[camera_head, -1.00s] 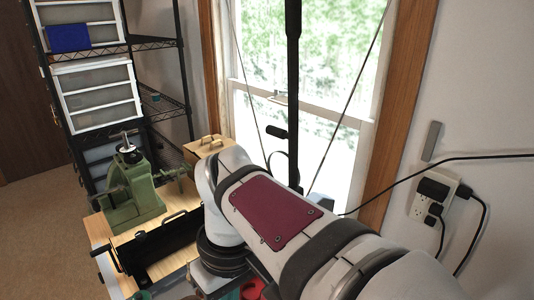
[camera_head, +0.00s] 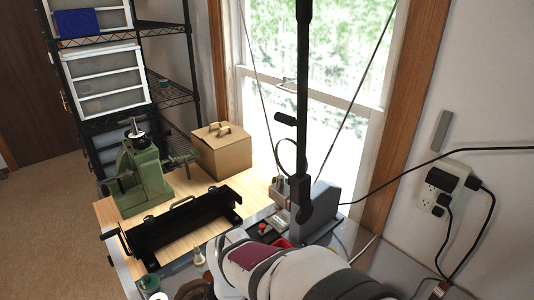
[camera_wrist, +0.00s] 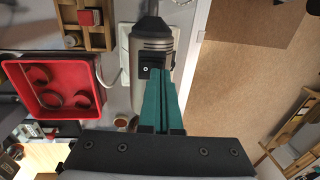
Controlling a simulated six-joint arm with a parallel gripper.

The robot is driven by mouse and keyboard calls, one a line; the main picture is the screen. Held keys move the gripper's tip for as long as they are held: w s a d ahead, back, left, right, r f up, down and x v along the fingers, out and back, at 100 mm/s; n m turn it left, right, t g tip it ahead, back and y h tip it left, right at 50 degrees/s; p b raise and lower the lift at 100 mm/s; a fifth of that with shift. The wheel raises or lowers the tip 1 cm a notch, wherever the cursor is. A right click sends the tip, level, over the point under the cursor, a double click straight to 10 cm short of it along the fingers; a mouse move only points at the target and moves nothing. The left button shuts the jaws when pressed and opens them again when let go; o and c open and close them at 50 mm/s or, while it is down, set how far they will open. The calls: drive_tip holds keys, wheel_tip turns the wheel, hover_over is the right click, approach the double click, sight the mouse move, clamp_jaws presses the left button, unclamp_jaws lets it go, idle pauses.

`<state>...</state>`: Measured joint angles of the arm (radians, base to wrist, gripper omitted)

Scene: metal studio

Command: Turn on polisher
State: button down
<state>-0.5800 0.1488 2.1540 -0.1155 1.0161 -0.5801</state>
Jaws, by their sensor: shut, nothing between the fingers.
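In the wrist view, a silver-grey cylindrical motor body (camera_wrist: 152,42), which looks like the polisher, has a dark conical end at the top of the picture. A small black switch block (camera_wrist: 146,68) with a white round mark sits on its side. My gripper (camera_wrist: 161,73) has teal fingers closed together with nothing between them. Its tips overlap the right part of the switch block in the picture; I cannot tell whether they touch it. The fingers partly hide the lower body. In the head view, the gripper and the motor are hidden or too unclear to pick out.
A red tray (camera_wrist: 28,104) and a wooden organiser (camera_wrist: 98,38) are left of the motor; floor (camera_wrist: 245,90) is to the right. In the head view, a green machine (camera_head: 145,180), a black roller frame (camera_head: 180,222) and a cardboard-coloured box (camera_head: 222,152) stand on the bench.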

drive_tip(key=shift+f, duration=0.4)
